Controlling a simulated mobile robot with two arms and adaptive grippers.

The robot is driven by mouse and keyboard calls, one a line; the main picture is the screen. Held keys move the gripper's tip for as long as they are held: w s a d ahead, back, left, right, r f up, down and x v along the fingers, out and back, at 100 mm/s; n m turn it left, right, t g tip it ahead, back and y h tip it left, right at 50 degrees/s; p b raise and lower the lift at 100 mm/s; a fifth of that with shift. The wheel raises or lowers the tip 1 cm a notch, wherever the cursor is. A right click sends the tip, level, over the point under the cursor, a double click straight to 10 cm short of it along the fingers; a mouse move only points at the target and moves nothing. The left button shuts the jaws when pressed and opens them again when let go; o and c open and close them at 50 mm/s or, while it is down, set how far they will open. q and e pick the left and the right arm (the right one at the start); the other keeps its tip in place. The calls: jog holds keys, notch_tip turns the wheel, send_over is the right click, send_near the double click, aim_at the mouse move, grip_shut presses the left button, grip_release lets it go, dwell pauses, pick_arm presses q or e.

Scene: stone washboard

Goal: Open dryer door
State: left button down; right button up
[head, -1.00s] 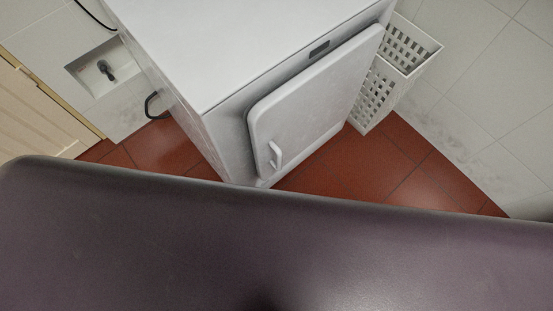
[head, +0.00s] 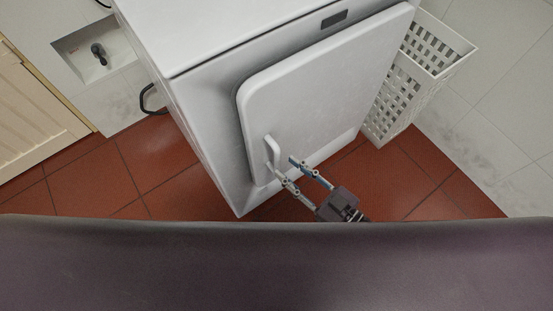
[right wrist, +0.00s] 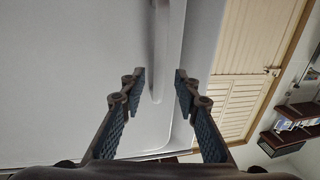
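The white dryer (head: 215,140) stands ahead with its front turned toward the lower right. Its door (head: 320,95) looks shut. A white vertical handle (head: 272,152) sits near the door's lower left edge in the head view. My right gripper (head: 284,168) is open at the lower end of the handle. In the right wrist view the handle (right wrist: 163,55) runs down between the two fingers (right wrist: 158,77), with a gap on each side. My left gripper is not in view.
A white perforated basket (head: 415,80) stands right of the dryer against the tiled wall. A wall recess with a tap (head: 98,52) and a wooden door (head: 35,120) are at the left. Red floor tiles (head: 155,155) are clear around the dryer.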

aim_at(278, 160)
jog(key=x, duration=0.5)
jog(key=shift+d, duration=0.1)
grip_shut()
